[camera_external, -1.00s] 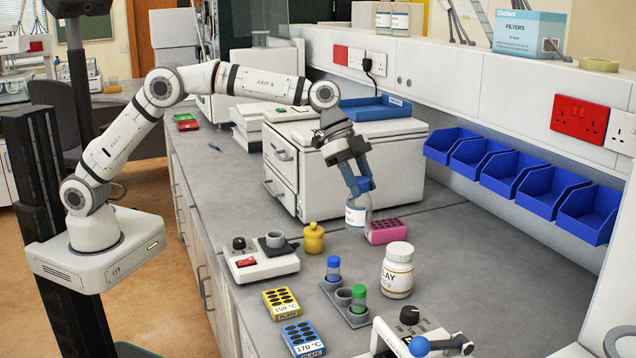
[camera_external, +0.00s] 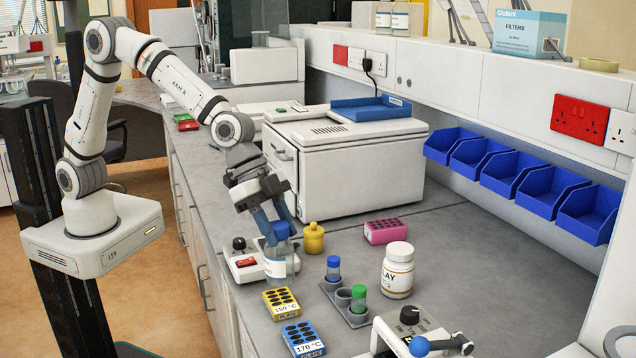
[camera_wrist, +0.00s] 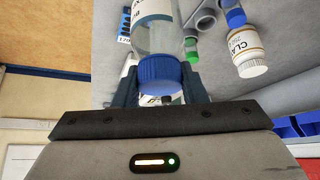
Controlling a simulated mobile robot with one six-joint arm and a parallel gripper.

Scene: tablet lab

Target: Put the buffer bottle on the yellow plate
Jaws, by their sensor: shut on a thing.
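The buffer bottle (camera_external: 279,262) is clear with a white label and a blue cap. My gripper (camera_external: 279,229) is shut on it at the cap and holds it upright over the front part of the bench. In the external view it hides part of the hotplate-like device behind it. In the wrist view the bottle (camera_wrist: 155,38) sits between the fingers, its blue cap toward me. The yellow plate (camera_external: 282,303) is a small block with dark wells marked 150 °C. It lies on the bench just below and in front of the bottle in the picture.
A blue 170 °C block (camera_external: 303,338) lies beside the yellow plate. A small device (camera_external: 246,268), a yellow weight-like jar (camera_external: 313,238), a tube holder (camera_external: 345,305), a white CLAY jar (camera_external: 398,270) and a pink rack (camera_external: 385,230) stand around. A dial device (camera_external: 412,325) is front right.

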